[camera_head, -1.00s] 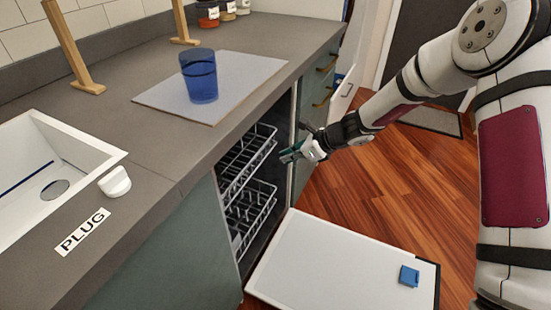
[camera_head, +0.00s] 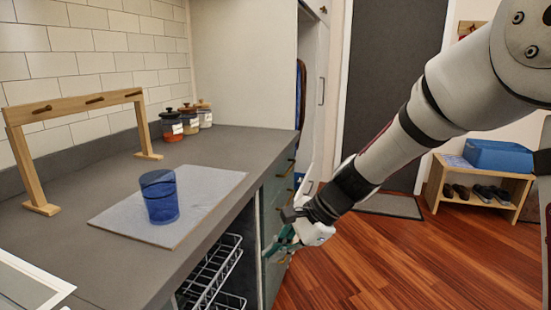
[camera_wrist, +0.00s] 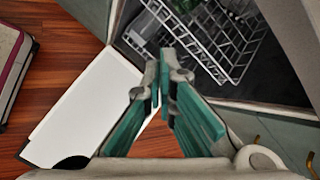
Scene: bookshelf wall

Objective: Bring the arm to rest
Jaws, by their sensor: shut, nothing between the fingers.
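My gripper (camera_head: 280,247) hangs at the end of my arm in the head view, in front of the counter's drawer fronts and just right of the open dishwasher. Its fingers are shut and empty. In the wrist view, the green fingers of my gripper (camera_wrist: 160,85) meet at the tips with nothing between them. Below them show the white open dishwasher door (camera_wrist: 85,110) and a wire rack (camera_wrist: 195,40) with something green in it.
A blue cup (camera_head: 159,196) stands on a grey mat (camera_head: 205,205) on the counter (camera_head: 110,255). A wooden rack (camera_head: 75,103) and several jars (camera_head: 188,119) stand behind. A shoe bench (camera_head: 475,190) is at the right. The wooden floor (camera_head: 370,265) between is clear.

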